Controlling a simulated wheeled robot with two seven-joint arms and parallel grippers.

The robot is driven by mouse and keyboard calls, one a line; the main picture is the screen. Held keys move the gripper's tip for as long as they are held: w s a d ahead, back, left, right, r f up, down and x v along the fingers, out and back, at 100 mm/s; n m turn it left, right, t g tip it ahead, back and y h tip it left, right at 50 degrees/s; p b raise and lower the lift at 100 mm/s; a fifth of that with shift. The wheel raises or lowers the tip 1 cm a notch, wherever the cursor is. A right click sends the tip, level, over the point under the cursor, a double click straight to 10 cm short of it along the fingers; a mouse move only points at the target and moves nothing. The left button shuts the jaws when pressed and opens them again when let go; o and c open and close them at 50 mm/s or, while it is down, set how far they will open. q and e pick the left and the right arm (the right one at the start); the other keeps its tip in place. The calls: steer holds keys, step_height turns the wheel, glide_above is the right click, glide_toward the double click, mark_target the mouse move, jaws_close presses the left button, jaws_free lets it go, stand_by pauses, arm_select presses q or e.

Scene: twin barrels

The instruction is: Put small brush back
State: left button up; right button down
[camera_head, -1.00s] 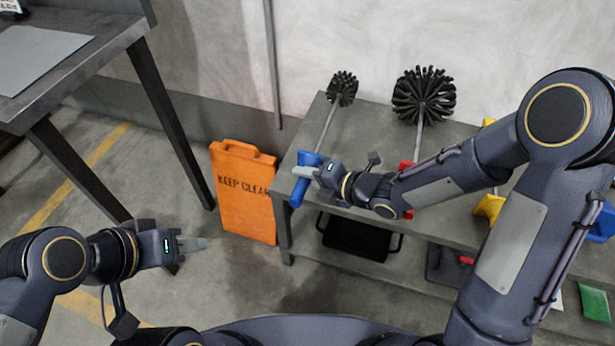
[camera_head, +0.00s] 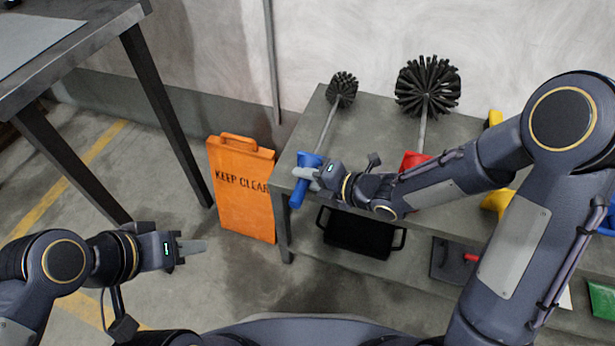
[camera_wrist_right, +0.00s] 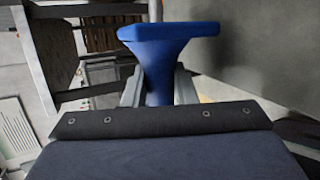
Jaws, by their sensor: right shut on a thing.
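The small brush (camera_head: 327,130) has a black bristle head, a thin grey rod and a blue handle. It lies on the grey shelf top (camera_head: 375,125), bristles toward the wall, with the handle end at the shelf's front left edge. My right gripper (camera_head: 306,173) is shut on the blue handle, which also fills the middle of the right wrist view (camera_wrist_right: 165,50). A larger black brush (camera_head: 427,88) with a red handle (camera_head: 414,160) lies to its right, partly behind my right arm. My left gripper (camera_head: 190,247) is empty over the floor; its jaw gap is not clear.
An orange "KEEP CLEAR" sign (camera_head: 241,188) stands left of the shelf. A black tray (camera_head: 360,233) sits on the lower shelf. Yellow (camera_head: 497,202) and blue things lie to the right. A dark table (camera_head: 75,50) stands at the left.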

steer(key=shift+f+b, duration=0.6)
steer(key=shift+b, duration=0.2)
stand_by(0.4)
steer(key=c, duration=1.2)
jaws_free()
steer(key=shift+o, duration=0.5)
steer(key=shift+d, duration=0.15)
